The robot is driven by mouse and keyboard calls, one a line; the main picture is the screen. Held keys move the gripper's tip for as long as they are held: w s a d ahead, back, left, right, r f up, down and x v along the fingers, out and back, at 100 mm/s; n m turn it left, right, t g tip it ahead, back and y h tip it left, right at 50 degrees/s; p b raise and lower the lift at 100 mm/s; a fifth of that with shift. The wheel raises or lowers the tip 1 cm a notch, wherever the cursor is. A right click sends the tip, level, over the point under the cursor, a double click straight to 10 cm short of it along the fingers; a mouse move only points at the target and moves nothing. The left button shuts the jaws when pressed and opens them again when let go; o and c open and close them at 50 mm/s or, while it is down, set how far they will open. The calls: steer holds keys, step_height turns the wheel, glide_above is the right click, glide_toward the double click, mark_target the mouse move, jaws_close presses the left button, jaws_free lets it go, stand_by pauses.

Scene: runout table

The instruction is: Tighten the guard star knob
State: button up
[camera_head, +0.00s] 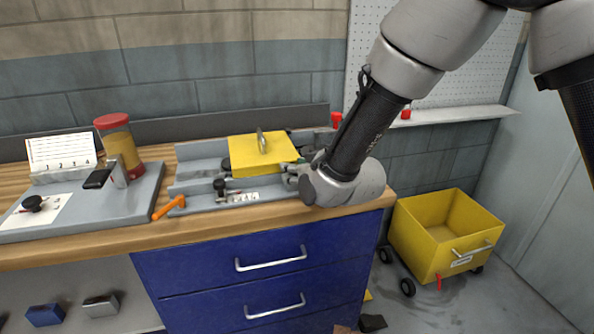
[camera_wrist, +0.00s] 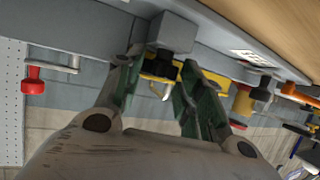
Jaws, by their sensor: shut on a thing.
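My gripper (camera_head: 296,171) is at the right end of the grey runout fixture (camera_head: 188,188), beside the yellow guard (camera_head: 250,160). In the wrist view, the green fingers of my gripper (camera_wrist: 164,66) are closed around a dark knob (camera_wrist: 176,62) below a grey block (camera_wrist: 172,32). The knob's outline is partly covered by the fingers, and in the head view it is hidden behind my gripper. The guard is flat, with a metal handle on top, and shows behind the fingers in the wrist view.
Another black knob (camera_head: 220,185) stands at the fixture's front left, near an orange-handled tool (camera_head: 168,207). A grey board (camera_head: 130,202) holds a red-lidded jar (camera_head: 121,148), a card and a loose black knob (camera_head: 33,202). A yellow cart (camera_head: 420,228) stands right of the bench.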

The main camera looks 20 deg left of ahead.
steer(key=shift+m+t+h, duration=0.3)
steer(key=shift+m+t, duration=0.1)
steer(key=o, duration=1)
steer(key=shift+s, duration=0.1)
steer(key=v, duration=1.2)
